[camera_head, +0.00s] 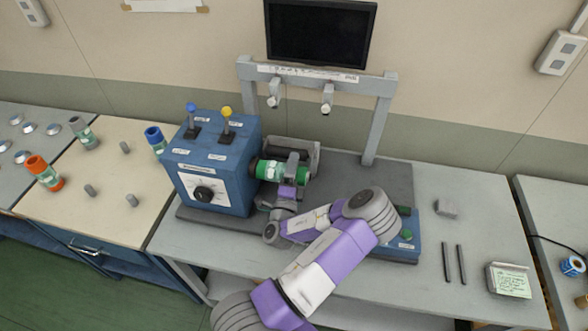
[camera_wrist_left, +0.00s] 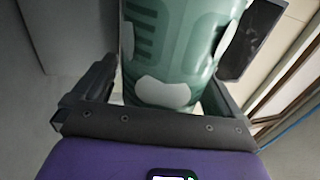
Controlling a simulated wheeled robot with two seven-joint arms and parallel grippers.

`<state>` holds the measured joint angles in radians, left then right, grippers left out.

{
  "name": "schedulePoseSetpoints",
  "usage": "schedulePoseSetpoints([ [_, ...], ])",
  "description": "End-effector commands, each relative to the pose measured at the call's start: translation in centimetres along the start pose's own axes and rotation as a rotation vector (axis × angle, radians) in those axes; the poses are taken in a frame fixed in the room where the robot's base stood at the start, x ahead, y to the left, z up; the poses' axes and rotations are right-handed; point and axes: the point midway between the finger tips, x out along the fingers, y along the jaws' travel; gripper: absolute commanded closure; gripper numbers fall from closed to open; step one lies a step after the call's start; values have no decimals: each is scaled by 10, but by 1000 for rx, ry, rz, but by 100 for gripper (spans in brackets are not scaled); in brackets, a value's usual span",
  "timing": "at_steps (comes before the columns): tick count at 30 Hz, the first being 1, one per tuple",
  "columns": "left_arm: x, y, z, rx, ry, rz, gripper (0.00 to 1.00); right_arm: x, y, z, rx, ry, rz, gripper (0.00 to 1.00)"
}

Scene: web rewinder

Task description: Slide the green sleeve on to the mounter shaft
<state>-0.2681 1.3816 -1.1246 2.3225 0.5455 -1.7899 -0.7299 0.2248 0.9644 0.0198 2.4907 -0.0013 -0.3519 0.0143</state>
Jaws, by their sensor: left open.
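The green sleeve (camera_head: 269,171) lies level against the right side of the blue machine (camera_head: 212,165). It appears to be on the shaft there, but the shaft itself is hidden, so I cannot tell how far on it is. My left gripper (camera_head: 291,170) is at the right end of the sleeve, its purple and grey body just below it. In the left wrist view the green sleeve (camera_wrist_left: 178,50) stands large between the open fingers of the left gripper (camera_wrist_left: 150,95), with pale patches on its surface. My right gripper is not in view.
A grey frame (camera_head: 378,115) with two hanging fixtures rises behind the machine. A blue button box (camera_head: 400,240) sits right of my arm. Two dark rods (camera_head: 454,263) lie on the right.

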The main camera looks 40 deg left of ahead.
Motion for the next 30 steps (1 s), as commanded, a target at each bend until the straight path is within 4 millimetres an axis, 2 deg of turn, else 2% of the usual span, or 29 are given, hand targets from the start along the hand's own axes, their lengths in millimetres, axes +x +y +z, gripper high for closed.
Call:
schedulePoseSetpoints([
  [5,-5,1,0,0,-1,4,0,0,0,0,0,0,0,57],
  [18,-69,1,0,1,-1,2,0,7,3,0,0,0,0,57],
  [22,-76,1,0,0,0,1,0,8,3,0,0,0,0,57],
  [30,-76,0,0,0,0,0,0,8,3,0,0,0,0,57],
])
